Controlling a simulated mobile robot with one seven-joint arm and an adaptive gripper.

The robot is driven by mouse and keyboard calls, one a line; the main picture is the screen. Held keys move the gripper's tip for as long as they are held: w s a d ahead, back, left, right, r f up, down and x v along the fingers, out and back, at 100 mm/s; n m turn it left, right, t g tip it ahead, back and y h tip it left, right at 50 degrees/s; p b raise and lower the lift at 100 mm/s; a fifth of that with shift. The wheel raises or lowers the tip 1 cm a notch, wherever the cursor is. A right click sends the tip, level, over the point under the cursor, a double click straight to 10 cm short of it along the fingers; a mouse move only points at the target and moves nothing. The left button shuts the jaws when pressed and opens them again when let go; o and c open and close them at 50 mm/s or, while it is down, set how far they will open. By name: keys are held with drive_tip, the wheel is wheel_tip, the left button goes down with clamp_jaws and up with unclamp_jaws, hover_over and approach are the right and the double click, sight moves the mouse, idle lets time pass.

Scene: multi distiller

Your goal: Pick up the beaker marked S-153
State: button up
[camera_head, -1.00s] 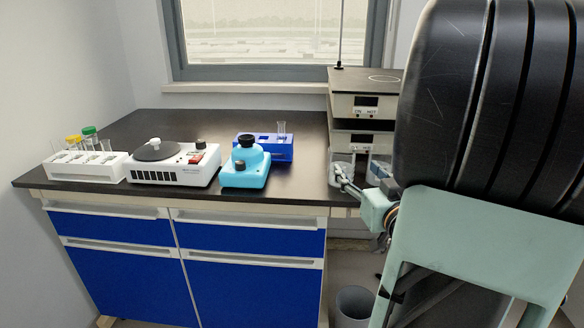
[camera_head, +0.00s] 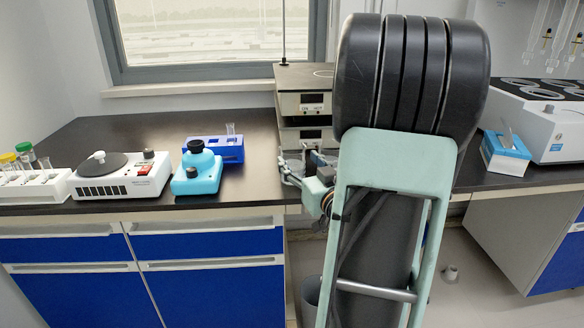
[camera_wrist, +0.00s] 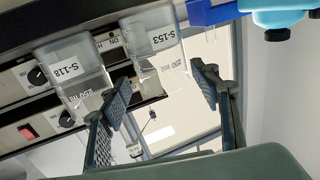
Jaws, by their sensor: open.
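The beaker marked S-153 (camera_wrist: 151,54) is clear, with its label readable, in the upper middle of the wrist view. A second clear beaker, marked S-118 (camera_wrist: 75,75), stands to its left. My gripper (camera_wrist: 158,88) is open, with one dark finger on each side of the S-153 beaker's rim end in the picture. The left finger overlaps the edge of the S-118 beaker. Whether either finger touches glass I cannot tell. In the head view the gripper is at the front of the stacked instruments, and the beakers are too small and covered to read.
Stacked instruments (camera_head: 302,103) stand behind the beakers. A blue rack (camera_head: 228,150), a light-blue device (camera_head: 196,172), a white stirrer (camera_head: 120,178) and a tube rack (camera_head: 35,187) lie left. A blue-and-white box (camera_head: 505,153) and a large white machine (camera_head: 555,125) stand right.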

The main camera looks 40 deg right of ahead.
sight(288, 146)
drive_tip(key=x, duration=0.4)
drive_tip(key=shift+w+r+b, duration=0.3)
drive_tip(key=shift+r+b, duration=0.05)
drive_tip(key=shift+b, duration=0.05)
drive_tip(key=shift+c, duration=0.2)
drive_tip(key=shift+r, duration=0.1)
drive_tip(key=c, duration=1.1)
drive_tip(key=shift+r, duration=0.1)
